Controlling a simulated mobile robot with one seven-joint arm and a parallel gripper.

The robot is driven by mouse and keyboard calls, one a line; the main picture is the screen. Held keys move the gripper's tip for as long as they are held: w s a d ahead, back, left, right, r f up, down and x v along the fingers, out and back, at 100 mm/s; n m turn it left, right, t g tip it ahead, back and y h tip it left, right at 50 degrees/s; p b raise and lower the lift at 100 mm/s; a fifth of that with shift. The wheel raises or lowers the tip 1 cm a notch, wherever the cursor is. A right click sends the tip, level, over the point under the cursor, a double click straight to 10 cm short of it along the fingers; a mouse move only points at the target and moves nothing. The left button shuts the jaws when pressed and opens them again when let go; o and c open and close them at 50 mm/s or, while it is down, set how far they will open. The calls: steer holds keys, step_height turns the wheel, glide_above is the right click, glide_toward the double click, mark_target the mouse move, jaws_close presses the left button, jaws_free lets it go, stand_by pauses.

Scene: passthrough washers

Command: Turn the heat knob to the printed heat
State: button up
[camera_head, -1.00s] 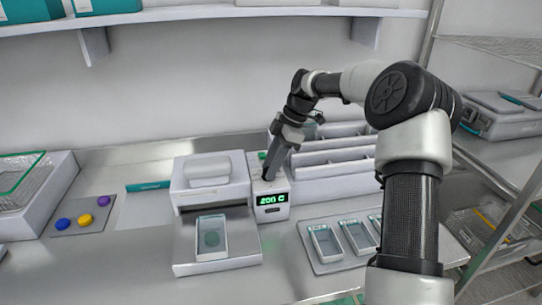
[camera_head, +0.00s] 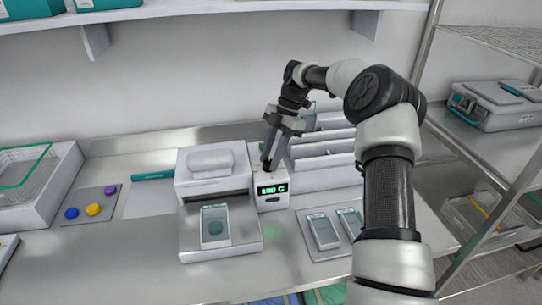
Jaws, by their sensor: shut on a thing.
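The heat control box (camera_head: 273,200) is a small white block with a green lit display (camera_head: 272,190), standing on the counter beside the white sealer-like machine (camera_head: 213,177). The display seems to read 180 C, though its digits are blurred. My gripper (camera_head: 267,163) points down onto the top of the box. It is shut on the heat knob there, and the fingers hide most of the knob. I cannot make out a printed heat on any label.
A white slotted rack (camera_head: 325,155) stands right behind the box. A grey tray (camera_head: 335,246) with several pouches lies front right. Blue, yellow and purple discs (camera_head: 93,209) sit on a grey mat at left. A metal shelf rack is at far right.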

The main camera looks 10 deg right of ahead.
steer(key=o, duration=1.1)
steer(key=shift+c, duration=0.2)
steer(key=shift+r, duration=0.1)
steer(key=p+v, duration=0.4)
steer(key=v, duration=1.3)
steer(key=shift+p, duration=0.3)
steer(key=shift+r, duration=0.1)
